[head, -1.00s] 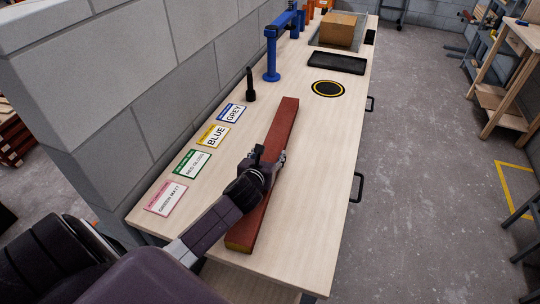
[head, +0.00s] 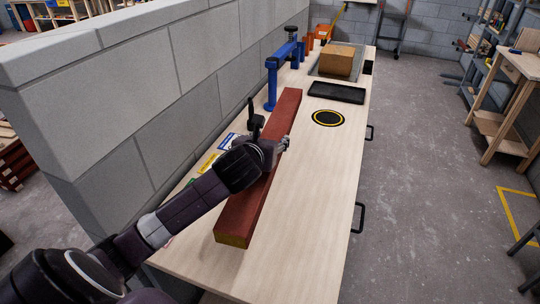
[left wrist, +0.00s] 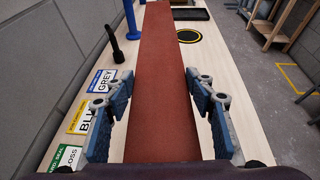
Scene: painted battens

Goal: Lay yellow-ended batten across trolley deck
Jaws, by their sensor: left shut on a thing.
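The long red-brown batten (head: 248,203) has a yellowish near end face (head: 233,240). It runs lengthwise along the bench and appears raised above its top. My left gripper (head: 271,146) is shut on it near the middle, partly hidden by my wrist. In the left wrist view the batten (left wrist: 164,70) runs straight away between the two blue-grey fingers (left wrist: 160,112). My right gripper is not in view, and I see no trolley deck.
The pale bench top (head: 312,190) carries colour-name labels (head: 207,163), a dark upright tool (head: 255,120), a blue clamp-like stand (head: 271,85), a yellow-ringed black disc (head: 328,118), a black tray (head: 336,93) and a cardboard box (head: 338,60). A block wall (head: 150,120) borders the left; grey floor (head: 420,180) lies open at right.

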